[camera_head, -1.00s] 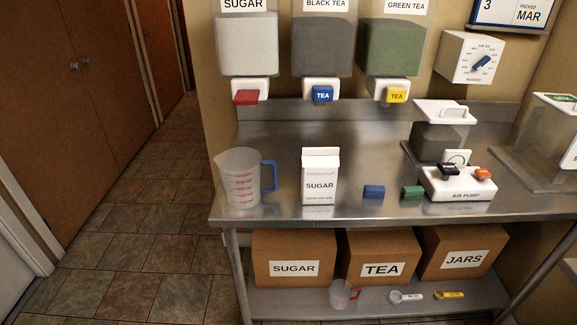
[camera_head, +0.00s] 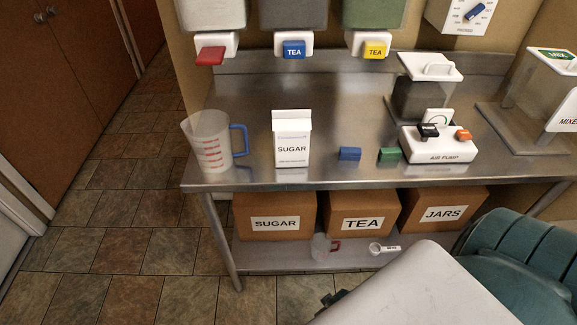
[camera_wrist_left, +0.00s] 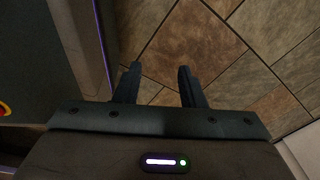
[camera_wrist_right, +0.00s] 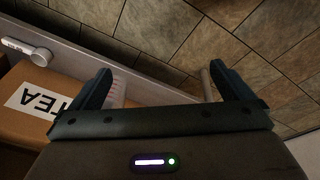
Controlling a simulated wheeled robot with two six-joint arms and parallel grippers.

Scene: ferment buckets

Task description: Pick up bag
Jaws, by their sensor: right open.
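The bag is a white upright carton labelled SUGAR (camera_head: 291,140), standing on the steel table in the head view. It shows in neither wrist view. My right gripper (camera_wrist_right: 160,85) is open and empty in the right wrist view, low near the bottom shelf and the floor. In the head view my right arm comes in at the lower right, with only a dark bit of the gripper showing at its far end. My left gripper (camera_wrist_left: 158,75) is open and empty above the floor tiles in the left wrist view. It is outside the head view.
A measuring jug (camera_head: 209,142) stands left of the bag; a blue block (camera_head: 350,154), a green block (camera_head: 389,155) and an air pump (camera_head: 438,145) stand right. Dispensers hang above. Boxes, a small cup (camera_head: 320,247) and a scoop (camera_head: 383,249) occupy the lower shelf.

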